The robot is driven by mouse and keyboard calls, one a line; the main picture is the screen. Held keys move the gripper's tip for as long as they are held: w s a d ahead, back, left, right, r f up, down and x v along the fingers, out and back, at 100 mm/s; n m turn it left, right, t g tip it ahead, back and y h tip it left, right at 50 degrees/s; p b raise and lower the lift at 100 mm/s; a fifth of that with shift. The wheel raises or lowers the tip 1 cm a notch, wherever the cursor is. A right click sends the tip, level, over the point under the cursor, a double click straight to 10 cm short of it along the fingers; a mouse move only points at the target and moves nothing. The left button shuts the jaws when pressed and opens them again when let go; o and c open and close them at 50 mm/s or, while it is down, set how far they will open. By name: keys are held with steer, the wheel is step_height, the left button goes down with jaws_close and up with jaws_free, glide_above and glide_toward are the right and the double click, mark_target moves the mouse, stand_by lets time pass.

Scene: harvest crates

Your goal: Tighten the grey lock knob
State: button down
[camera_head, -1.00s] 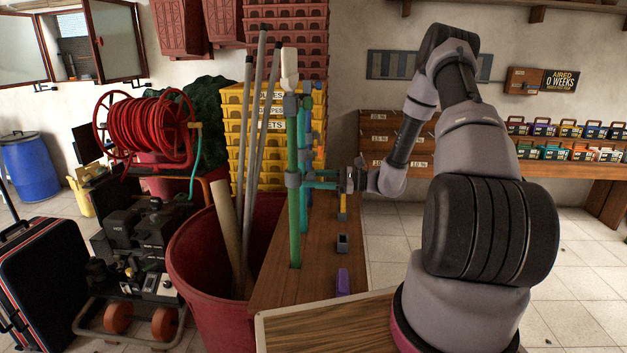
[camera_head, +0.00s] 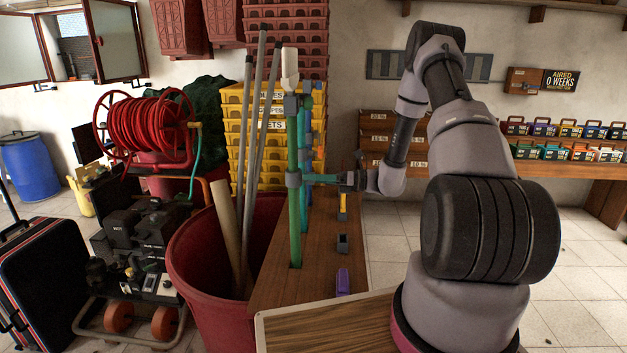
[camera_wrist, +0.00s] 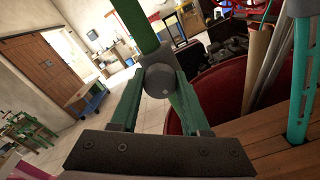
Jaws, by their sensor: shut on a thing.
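The grey lock knob (camera_wrist: 160,80) is a round grey disc on a grey collar (camera_head: 293,180) around an upright green pole (camera_head: 294,222). My gripper (camera_head: 308,180) reaches the collar from the right in the head view. In the wrist view, the two green fingers of my gripper (camera_wrist: 159,88) stand on either side of the knob and are shut on it. The knob itself is mostly hidden by the fingers in the head view. A pale cap (camera_head: 289,67) tops the pole.
Other teal and blue poles stand close behind the green pole; a teal one (camera_wrist: 302,75) shows in the wrist view. A red bin (camera_head: 190,265) with long handles is on the left. The wooden bench (camera_head: 318,260) carries small blocks and a purple item (camera_head: 343,281).

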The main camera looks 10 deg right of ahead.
steer(key=shift+m, duration=1.7)
steer(key=shift+c, duration=1.9)
jaws_free()
steer(key=v, duration=1)
steer(key=shift+d, duration=0.4)
steer(key=shift+s, duration=0.1)
